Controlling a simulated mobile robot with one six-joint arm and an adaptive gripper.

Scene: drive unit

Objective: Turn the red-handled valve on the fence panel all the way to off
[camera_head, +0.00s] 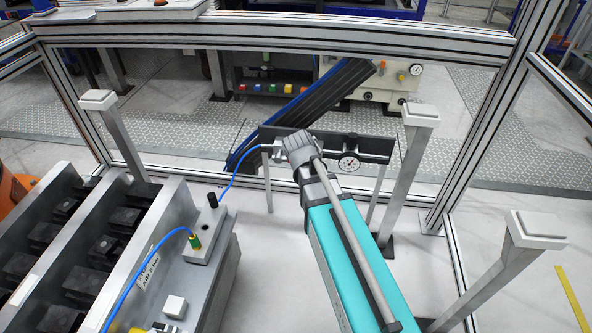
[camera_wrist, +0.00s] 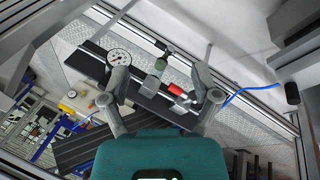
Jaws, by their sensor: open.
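The red valve handle (camera_wrist: 178,91) shows in the wrist view on the dark fence panel (camera_wrist: 92,66), with bright metal beside it. In the wrist view my gripper (camera_wrist: 161,72) is open and empty, one finger on each side of the picture's middle. The red handle lies between the fingers in the picture, nearer the right finger. I cannot tell whether that finger touches it.
A round gauge (camera_head: 348,162) sits on the panel right of my gripper, and close to the left finger in the wrist view. A blue hose (camera_head: 232,178) runs from the panel to a block at left. Grey posts (camera_head: 402,180) stand at right.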

